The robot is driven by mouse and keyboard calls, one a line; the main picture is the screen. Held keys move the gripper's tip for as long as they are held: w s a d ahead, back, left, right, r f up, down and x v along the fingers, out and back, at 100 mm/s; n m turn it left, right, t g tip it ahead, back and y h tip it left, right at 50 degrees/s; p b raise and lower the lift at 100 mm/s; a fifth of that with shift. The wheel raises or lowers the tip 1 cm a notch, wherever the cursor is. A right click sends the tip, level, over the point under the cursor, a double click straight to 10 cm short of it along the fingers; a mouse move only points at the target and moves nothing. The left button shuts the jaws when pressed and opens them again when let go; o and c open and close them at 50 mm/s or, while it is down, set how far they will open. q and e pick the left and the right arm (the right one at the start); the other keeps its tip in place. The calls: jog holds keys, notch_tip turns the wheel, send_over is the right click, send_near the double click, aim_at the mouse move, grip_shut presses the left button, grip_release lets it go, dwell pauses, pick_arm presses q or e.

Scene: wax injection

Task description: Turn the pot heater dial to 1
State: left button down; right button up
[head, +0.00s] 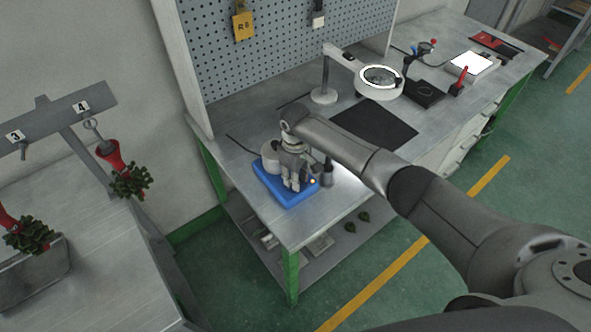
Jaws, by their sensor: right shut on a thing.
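The pot heater (285,194) is a blue box with a pale grey pot (269,152) on it, at the near left corner of the workbench. A small orange light shows on its right side. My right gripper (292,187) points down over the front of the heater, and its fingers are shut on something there. The dial itself is hidden by the fingers. My right arm comes in from the lower right across the bench. My left gripper is not in view.
A dark mat (375,124), a ring-lamp magnifier (380,80) and a bright light pad (470,63) lie farther along the workbench (425,125). A perforated board (280,45) stands behind the heater.

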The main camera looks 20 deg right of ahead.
jog(key=shift+m+p, duration=0.7)
jog(key=shift+m, duration=0.3)
jog(key=o, duration=1.1)
notch_tip(320, 180, up, 12)
jog(key=shift+f, duration=0.1)
